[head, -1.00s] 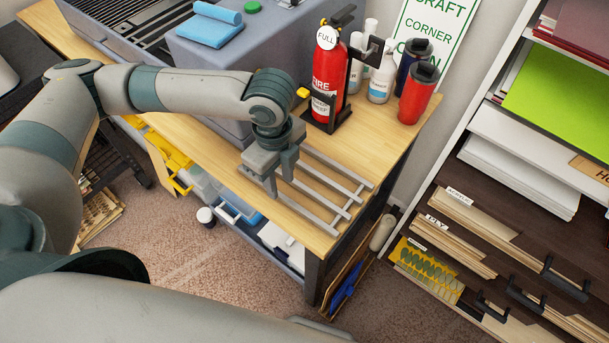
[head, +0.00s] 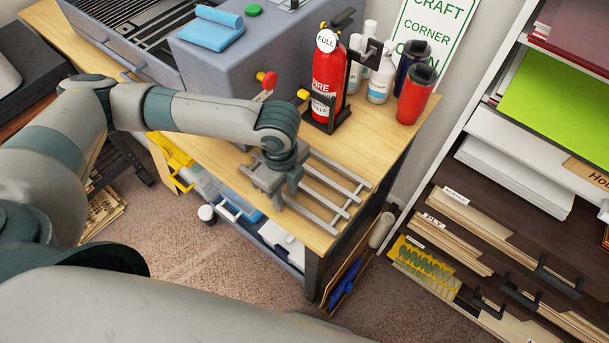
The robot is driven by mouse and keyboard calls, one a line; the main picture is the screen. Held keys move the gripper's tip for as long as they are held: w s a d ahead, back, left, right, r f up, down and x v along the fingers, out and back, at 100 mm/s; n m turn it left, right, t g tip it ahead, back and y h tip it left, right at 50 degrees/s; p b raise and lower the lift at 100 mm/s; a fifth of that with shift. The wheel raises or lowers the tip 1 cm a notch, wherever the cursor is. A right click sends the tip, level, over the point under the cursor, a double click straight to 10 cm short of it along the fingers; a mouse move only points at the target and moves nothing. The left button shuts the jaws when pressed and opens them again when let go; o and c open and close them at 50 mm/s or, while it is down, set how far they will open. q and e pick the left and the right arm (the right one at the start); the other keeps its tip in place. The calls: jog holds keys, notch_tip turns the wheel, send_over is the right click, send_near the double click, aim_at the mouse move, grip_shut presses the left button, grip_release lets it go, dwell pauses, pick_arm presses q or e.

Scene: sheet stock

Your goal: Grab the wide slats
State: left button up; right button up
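A grey rack of flat slats (head: 336,196) lies on the right end of the wooden workbench, near its front edge. Several long bars run side by side, joined by crosspieces. My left gripper (head: 272,186) is low over the left end of the rack and covers that end. Its wrist hides much of the fingers, so I cannot tell whether they are open or touch the slats. My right gripper is not in view.
A red fire extinguisher (head: 326,82) in a black stand is behind the rack, with white bottles (head: 380,82) and a red tumbler (head: 416,95) beside it. A grey machine (head: 232,70) with a red-and-yellow knob (head: 268,80) is behind my arm. Shelves (head: 500,150) stand right.

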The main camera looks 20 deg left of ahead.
pick_arm(q)
grip_shut()
jog(key=shift+r, duration=0.1)
dwell(0.3)
jog(key=shift+w+r+b, duration=0.1)
jog(key=shift+r+b, duration=0.3)
jog(key=shift+r, duration=0.35)
notch_tip(320, 180, up, 2)
jog(key=shift+d+r+b, duration=0.1)
jog(key=shift+r+b, duration=0.15)
jog(key=shift+b, duration=0.2)
jog(key=s+d+r+p, duration=0.1)
jog(key=s+r+p, duration=0.6)
jog(key=s+p, duration=0.3)
jog(key=shift+s+d, duration=0.2)
jog(key=shift+s, duration=0.65)
